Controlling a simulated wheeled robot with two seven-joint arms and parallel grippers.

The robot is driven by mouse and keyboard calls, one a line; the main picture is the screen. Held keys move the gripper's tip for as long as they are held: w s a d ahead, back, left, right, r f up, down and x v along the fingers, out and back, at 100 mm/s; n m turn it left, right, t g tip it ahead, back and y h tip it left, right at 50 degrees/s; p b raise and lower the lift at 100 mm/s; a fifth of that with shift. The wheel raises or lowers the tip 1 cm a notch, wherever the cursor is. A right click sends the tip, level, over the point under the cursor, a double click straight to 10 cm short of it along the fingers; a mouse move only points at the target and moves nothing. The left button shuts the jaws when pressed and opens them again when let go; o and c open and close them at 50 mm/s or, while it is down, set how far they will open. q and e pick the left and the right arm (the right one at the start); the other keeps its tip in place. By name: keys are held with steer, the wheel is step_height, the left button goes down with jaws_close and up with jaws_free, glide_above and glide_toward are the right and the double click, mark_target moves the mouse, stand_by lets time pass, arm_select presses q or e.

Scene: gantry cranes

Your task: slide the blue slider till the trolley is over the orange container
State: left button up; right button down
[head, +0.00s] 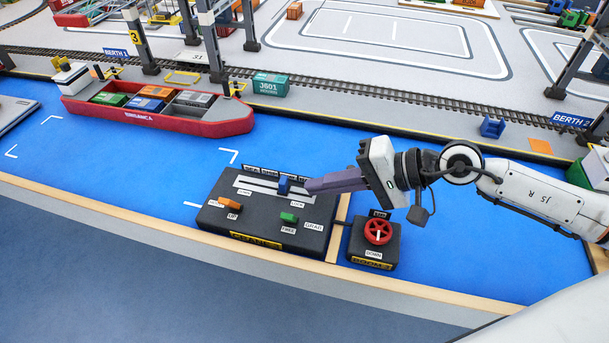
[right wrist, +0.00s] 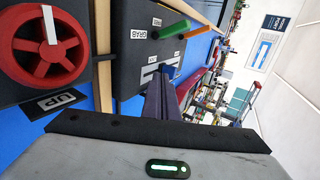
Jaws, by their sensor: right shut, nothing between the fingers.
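The blue slider (head: 284,185) stands in a pale slot on the black control box (head: 225,222), toward the slot's right part. My right gripper (head: 308,186) is shut and empty, its purple fingertips at the right side of the slider; I cannot tell whether they touch. In the right wrist view the shut fingers (right wrist: 163,90) point at the slider (right wrist: 169,70), which is partly hidden behind them. A small orange container (head: 294,10) stands on the quay at the top. The crane legs (head: 140,40) show, but the trolley is out of the picture. My left gripper is not in view.
The same box carries an orange lever (head: 229,205) and a green lever (head: 289,217). A red wheel (head: 378,231) sits on a smaller box to the right. A red ship (head: 155,115) with containers and a teal container (head: 270,84) lie farther back.

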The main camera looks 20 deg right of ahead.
mark_target(287, 184)
steer(key=shift+w+a+r+p, duration=0.2)
steer(key=shift+w+a, duration=0.15)
steer(key=shift+a, duration=0.15)
steer(key=shift+w+a+r+p, duration=0.1)
steer(key=shift+w+a+p, duration=0.05)
steer(key=shift+w+a, duration=0.3)
steer(key=shift+w+a+f, duration=0.2)
steer(key=shift+a+f, duration=0.05)
steer(key=shift+a, duration=0.2)
